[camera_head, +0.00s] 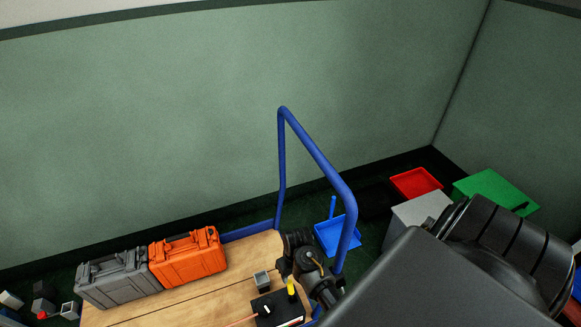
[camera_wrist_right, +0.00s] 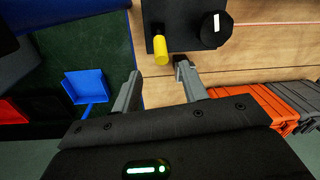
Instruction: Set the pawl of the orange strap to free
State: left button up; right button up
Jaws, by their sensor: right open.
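A black ratchet block (camera_head: 278,308) with a yellow lever (camera_head: 291,287) and a white-marked part sits on the wooden cart top. A thin orange strap (camera_head: 243,321) runs left from it. The right wrist view shows the block (camera_wrist_right: 187,32), the yellow lever (camera_wrist_right: 161,50) and a round black knob (camera_wrist_right: 216,30) with a white mark. I cannot tell which part is the pawl. My right gripper (camera_wrist_right: 161,86) is open and empty, its fingertips just short of the yellow lever. In the head view its fingertips are hard to make out. My left gripper is not in view.
A small grey block (camera_head: 262,280) stands beside the ratchet block. Grey (camera_head: 115,278) and orange (camera_head: 188,257) cases stand at the cart's back left. The cart's blue rail (camera_head: 318,160) rises close to my right arm. Bare wood (camera_head: 205,300) lies before the cases.

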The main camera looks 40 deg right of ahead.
aim_at(291, 284)
notch_tip(291, 284, down, 3)
jog(key=shift+a+f+b, duration=0.1)
jog(key=shift+a+b, duration=0.05)
jog(key=shift+b, duration=0.3)
jog(key=f, duration=0.2)
jog(key=f+b, duration=0.1)
jog(key=f, duration=0.1)
jog(key=f+b, duration=0.1)
jog(key=f, duration=0.1)
jog(key=shift+a+f, duration=0.25)
jog(key=shift+f, duration=0.05)
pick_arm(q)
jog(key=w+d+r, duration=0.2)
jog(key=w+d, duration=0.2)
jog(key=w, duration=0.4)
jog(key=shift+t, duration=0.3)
pick_arm(e)
jog(key=shift+f, duration=0.55)
grip_shut()
